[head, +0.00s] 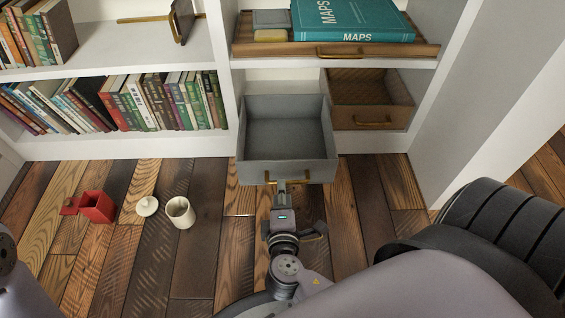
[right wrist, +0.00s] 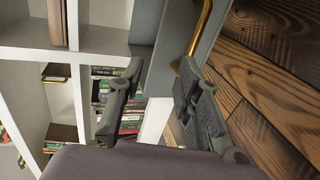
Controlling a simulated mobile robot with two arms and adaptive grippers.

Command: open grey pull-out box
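The grey pull-out box (head: 259,172) sticks out from the lower shelf, well forward of the brown box beside it. It is open at the top and looks empty inside. Its brass handle (head: 306,176) is on the front face and also shows in the right wrist view (right wrist: 204,28). My right gripper (head: 282,187) is at the handle, partly covering its middle. In the right wrist view its fingers (right wrist: 157,80) stand wide apart, the right fingertip close to the handle. I cannot tell whether they touch. My left gripper is not in view.
A brown box (head: 372,117) sits right of the grey one. A plank drawer with a MAPS book (head: 350,18) is above. Books (head: 165,102) fill the left shelf. A red container (head: 96,207), white lid (head: 147,206) and white cup (head: 180,212) stand on the floor.

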